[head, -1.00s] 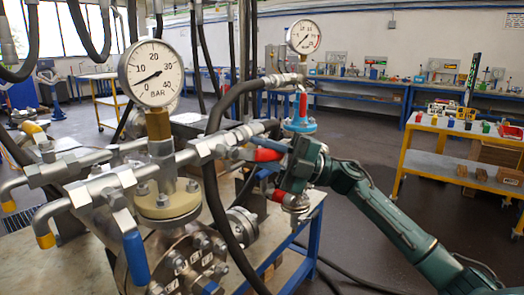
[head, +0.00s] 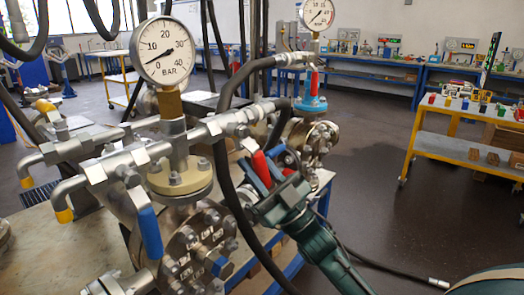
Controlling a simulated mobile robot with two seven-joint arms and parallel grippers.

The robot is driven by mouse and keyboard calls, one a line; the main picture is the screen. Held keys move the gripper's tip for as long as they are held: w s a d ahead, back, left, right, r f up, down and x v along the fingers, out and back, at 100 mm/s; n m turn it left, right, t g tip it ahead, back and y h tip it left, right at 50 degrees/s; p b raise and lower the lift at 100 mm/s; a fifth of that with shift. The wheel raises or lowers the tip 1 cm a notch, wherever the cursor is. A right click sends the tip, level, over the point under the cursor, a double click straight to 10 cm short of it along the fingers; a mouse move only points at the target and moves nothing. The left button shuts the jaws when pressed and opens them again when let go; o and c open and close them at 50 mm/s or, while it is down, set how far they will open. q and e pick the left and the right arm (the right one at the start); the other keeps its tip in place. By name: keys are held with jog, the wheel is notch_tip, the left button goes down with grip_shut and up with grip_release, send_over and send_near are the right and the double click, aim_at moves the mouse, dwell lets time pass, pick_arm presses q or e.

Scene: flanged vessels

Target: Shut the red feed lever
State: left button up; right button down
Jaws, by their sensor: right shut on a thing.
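A red-gripped lever (head: 262,168) stands tilted in the middle of the head view, just right of the black hose. My right gripper (head: 267,174) is shut on this red lever, with a dark finger on either side of the red grip. Another red handle (head: 315,81) stands upright above a blue flange farther back. My left gripper is not in view.
A blue-handled lever (head: 150,232) hangs down in front of the near flanged vessel (head: 192,243). A black hose (head: 228,190) runs close left of my right gripper. Two pressure gauges (head: 162,51) (head: 318,13) stand above the pipes. A yellow trolley (head: 440,143) stands at right, with open floor before it.

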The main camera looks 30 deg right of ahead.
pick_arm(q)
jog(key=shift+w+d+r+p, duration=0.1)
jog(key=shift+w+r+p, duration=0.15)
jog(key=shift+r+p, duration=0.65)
pick_arm(e)
jog(key=m+t+h, duration=0.1)
jog(key=m+h, duration=0.1)
jog(key=m, duration=0.1)
jog(key=a+m+t+h, duration=0.1)
jog(key=m+h, duration=0.2)
jog(key=s+a+m+t+h, duration=0.1)
jog(key=m+h, duration=0.2)
jog(key=shift+a+f, duration=0.2)
jog(key=shift+f, duration=0.05)
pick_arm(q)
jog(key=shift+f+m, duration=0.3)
pick_arm(e)
jog(key=shift+m+h, duration=0.3)
jog(key=shift+h, duration=0.2)
jog(key=c, duration=1.2)
grip_release()
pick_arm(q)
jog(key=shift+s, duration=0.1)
